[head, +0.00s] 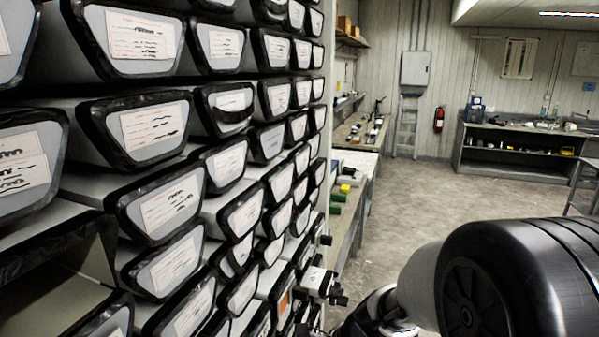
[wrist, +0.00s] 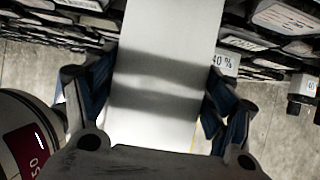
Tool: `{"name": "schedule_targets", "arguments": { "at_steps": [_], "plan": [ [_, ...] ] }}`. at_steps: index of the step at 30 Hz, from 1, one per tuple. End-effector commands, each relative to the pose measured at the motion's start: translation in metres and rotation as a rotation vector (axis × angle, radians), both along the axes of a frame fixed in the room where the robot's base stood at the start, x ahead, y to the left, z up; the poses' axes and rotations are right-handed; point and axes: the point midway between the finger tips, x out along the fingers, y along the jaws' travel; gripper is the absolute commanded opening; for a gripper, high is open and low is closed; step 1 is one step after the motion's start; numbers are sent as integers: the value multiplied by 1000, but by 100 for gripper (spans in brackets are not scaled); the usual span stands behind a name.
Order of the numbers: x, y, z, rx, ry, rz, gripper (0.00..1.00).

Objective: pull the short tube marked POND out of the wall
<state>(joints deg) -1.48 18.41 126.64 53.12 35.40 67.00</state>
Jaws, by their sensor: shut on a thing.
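In the wrist view my gripper (wrist: 160,88) has its blue-lined fingers on both sides of a pale grey, smooth long piece (wrist: 165,45), and is shut on it. Two soft dark bands cross its surface. No POND marking can be read on it, so I cannot tell from lettering that it is the short tube. In the head view the wall of tubes (head: 165,210) fills the left side, with black-rimmed ends and white handwritten labels too blurred to read. My arm comes in at the lower right; my gripper's fingers cannot be made out there.
A white fitting with black knobs (head: 318,282) juts from the wall's right end. A bench (head: 350,165) runs behind it. Open concrete floor (head: 420,200) lies to the right, with a dark workbench (head: 515,150) at the back.

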Motion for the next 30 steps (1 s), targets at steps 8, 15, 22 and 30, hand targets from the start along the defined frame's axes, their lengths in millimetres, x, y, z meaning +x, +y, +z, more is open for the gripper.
{"name": "schedule_targets", "arguments": {
  "at_steps": [8, 15, 22, 30],
  "plan": [
    [1, 0, 1, 0, -2, 0, 11],
    [1, 0, 2, 0, -2, 0, 11],
    [-2, -8, 2, 0, -3, -1, 11],
    [-8, -25, 2, 1, -3, -2, 11]
  ]
}}
